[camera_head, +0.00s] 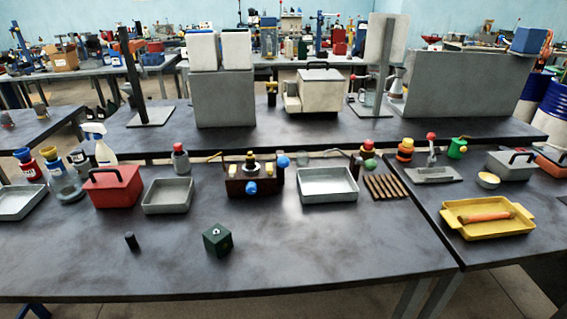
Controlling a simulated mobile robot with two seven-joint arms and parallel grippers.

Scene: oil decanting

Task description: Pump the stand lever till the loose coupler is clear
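A small grey stand plate (436,174) with an upright lever (432,149) tipped by a red knob sits on the right table. A dark reddish-brown block (238,186) with brass fittings and blue knobs stands at the back middle of the near table. A short dark cylinder (131,241) and a dark green cube (217,240) with a pale mark on top stand in front. I cannot tell which part is the loose coupler or whether it is clear of anything. Neither of my grippers is in view.
Grey trays (168,196) and (328,185) flank the brown block. A red toolbox (113,187) stands left. A yellow tray (487,219) holds a wooden-handled tool on the right table. Brown slats (385,187) lie near the table gap. The near table's front is mostly clear.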

